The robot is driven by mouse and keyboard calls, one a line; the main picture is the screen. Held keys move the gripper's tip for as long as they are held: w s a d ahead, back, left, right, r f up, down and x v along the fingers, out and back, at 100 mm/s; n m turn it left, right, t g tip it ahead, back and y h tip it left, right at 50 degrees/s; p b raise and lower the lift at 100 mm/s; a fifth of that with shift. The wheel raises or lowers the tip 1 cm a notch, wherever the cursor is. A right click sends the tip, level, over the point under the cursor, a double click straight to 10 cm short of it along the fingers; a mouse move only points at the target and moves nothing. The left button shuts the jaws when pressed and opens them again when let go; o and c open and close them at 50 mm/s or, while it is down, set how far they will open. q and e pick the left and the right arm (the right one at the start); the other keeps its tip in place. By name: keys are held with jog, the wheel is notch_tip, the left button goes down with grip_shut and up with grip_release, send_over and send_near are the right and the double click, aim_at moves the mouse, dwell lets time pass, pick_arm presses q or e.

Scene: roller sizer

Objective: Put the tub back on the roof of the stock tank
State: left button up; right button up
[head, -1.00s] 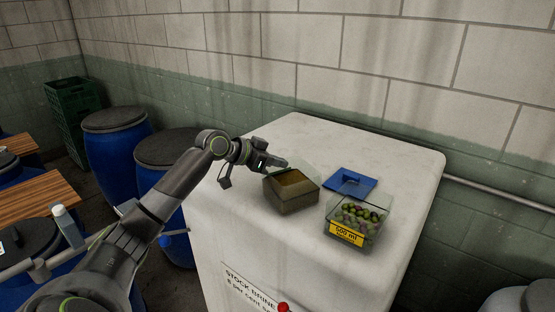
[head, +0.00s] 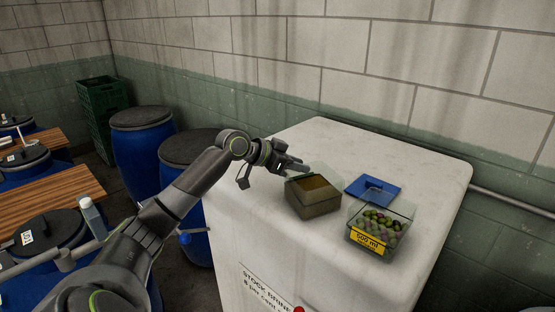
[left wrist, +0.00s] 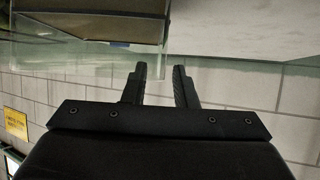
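The white stock tank (head: 300,145) has a flat roof. On it stands an open, clear-walled tub (head: 313,205) with brownish contents. Right of it is a clear tub of olives (head: 376,232) with a yellow "500 ml" label. A blue lid (head: 373,188) lies behind them. My left gripper (head: 297,167) is at the back-left rim of the brownish tub. My right gripper is out of view.
Blue drums (head: 141,145) with dark lids stand left of the tank. A green crate stack (head: 100,112) is behind them. Wooden boards (head: 45,203) and a bottle (head: 92,215) are at far left. A block wall rises behind. The roof's back and right parts are bare.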

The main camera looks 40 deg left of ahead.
pick_arm(q)
jog(key=b+v, duration=0.3)
jog(key=v, duration=0.8)
jog(key=shift+f, duration=0.1)
dwell(0.5)
jog(key=shift+s, duration=0.1)
